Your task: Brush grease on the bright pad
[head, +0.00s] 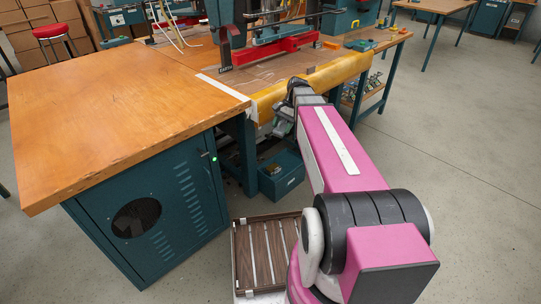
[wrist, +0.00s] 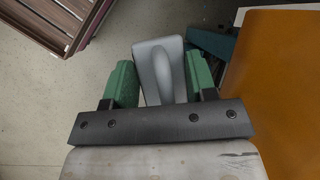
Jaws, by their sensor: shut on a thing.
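My gripper (wrist: 160,68) has green fingers on both sides of a grey, rounded tool (wrist: 163,58) with a raised ridge, and it is shut on it. I cannot tell whether the tool is the grease brush; no bristles show. In the head view my arm reaches forward to the workbench front, and the fingers are largely hidden. A small bright green spot (head: 214,159) shows on the upper side of the teal cabinet, left of my gripper. I cannot tell whether it is the bright pad. The grey tool is apart from it.
The wooden worktop (head: 110,100) is mostly bare and sits on the teal cabinet (head: 150,225). A yellow roll (head: 325,82) lines the bench front. A red-based machine (head: 275,48) stands behind it. A teal box (head: 282,177) is on the floor. Open floor lies right.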

